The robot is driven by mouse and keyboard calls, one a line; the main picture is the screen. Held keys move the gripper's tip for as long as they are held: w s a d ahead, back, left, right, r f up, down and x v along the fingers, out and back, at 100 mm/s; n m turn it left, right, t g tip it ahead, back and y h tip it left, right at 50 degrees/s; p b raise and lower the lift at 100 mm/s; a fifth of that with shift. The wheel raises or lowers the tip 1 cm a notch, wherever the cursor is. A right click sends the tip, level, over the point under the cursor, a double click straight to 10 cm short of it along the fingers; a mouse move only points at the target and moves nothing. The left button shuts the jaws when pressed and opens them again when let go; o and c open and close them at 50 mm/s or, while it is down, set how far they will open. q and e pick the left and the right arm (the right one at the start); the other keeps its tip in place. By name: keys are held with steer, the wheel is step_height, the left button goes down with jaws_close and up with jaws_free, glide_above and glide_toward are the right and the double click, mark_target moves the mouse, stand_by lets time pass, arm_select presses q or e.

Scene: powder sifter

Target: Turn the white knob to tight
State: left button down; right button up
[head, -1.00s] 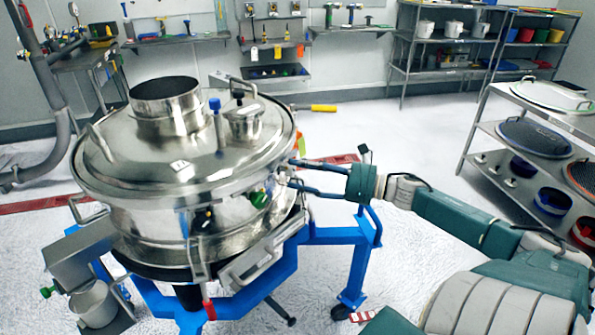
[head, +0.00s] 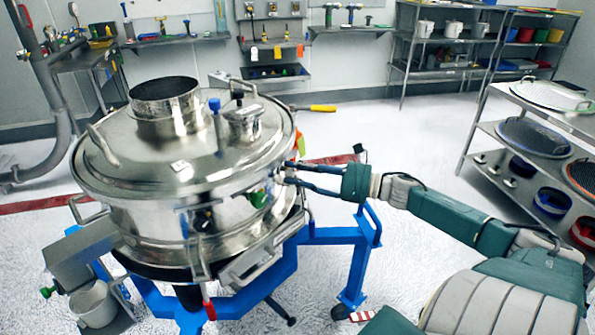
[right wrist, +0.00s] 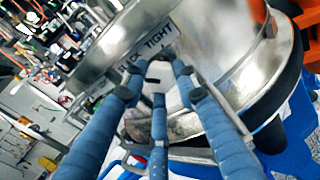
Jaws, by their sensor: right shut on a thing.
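The white knob (right wrist: 160,76) shows in the right wrist view, on the side of the steel sifter (head: 150,218), with a dark mark on its face. In the head view my right gripper (head: 288,175) reaches the right side of the sifter, and the knob cannot be made out there. My left gripper is not in view.
The sifter stands on a blue frame (head: 327,235). A green knob (head: 258,199) and metal clamps sit on its side near my gripper. A shelf rack (head: 530,135) stands at the right. The floor between is mostly clear.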

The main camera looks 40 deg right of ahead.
steer(key=shift+r, duration=0.1)
steer(key=shift+d+m+p, duration=0.1)
steer(key=shift+m+p, duration=3.5)
steer(key=shift+m, duration=5.1)
steer(key=o, duration=1.1)
steer(key=shift+o, duration=0.2)
